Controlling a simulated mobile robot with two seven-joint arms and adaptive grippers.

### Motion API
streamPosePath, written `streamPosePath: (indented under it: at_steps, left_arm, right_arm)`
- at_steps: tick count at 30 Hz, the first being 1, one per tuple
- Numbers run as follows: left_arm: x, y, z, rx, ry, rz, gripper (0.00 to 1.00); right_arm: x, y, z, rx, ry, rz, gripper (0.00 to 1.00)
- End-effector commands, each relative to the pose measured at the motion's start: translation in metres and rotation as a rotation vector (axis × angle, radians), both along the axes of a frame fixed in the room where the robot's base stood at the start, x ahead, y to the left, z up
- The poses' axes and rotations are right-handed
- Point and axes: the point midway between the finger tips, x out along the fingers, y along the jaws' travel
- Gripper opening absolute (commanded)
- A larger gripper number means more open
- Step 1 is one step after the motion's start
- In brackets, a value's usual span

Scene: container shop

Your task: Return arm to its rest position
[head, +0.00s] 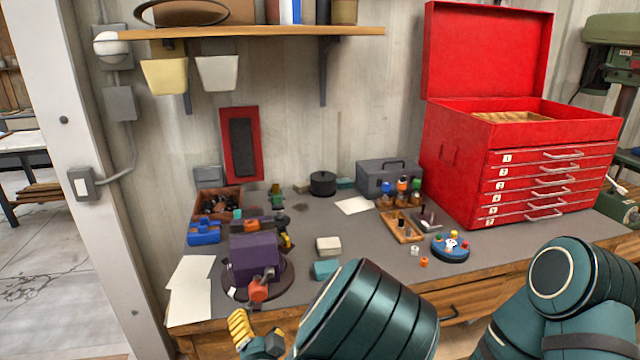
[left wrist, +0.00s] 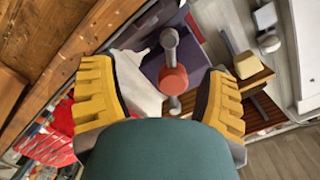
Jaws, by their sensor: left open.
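My left gripper (head: 257,332) is at the bottom of the head view, just in front of the bench's near edge. Its yellow fingers stand apart, and it also shows open in the left wrist view (left wrist: 162,100). An orange-red knob with a grey handle (left wrist: 173,80) shows between and beyond the fingers there, apart from them as far as I can tell. In the head view the orange-red part (head: 259,290) is at the front of a purple box-like device (head: 255,256) on a round dark base. My right gripper is not in view.
The grey workbench (head: 305,232) carries a red tool chest (head: 470,160), a grey toolbox (head: 385,178), a wooden tray (head: 398,228), a round blue holder (head: 450,252) and small blocks. A shelf (head: 300,32) hangs above. White paper (head: 190,290) lies at the left front.

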Motion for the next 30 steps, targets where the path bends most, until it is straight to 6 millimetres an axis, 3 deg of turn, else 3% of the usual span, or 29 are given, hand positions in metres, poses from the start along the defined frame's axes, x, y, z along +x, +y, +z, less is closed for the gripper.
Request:
streamPosePath:
  at_steps: [6,9,13,17,21,30]
  left_arm:
    - [-0.036,0.021,-0.110,-0.300,0.366,0.107,0.75]
    - [-0.061,0.016,-0.151,-0.458,0.528,0.153,0.75]
    - [-0.095,0.001,-0.188,-0.660,0.718,0.206,0.75]
    - [-0.124,-0.018,-0.207,-0.851,0.882,0.246,0.75]
    - [-0.147,-0.039,-0.211,-1.027,1.027,0.268,0.75]
    - [-0.167,-0.058,-0.201,-1.195,1.167,0.272,0.75]
  right_arm:
    - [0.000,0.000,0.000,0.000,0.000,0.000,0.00]
    - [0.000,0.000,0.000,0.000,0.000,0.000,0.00]
    - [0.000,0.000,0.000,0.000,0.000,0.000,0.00]
    - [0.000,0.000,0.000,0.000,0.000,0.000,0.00]
    - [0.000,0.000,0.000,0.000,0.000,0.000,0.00]
    - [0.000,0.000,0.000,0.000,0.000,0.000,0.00]
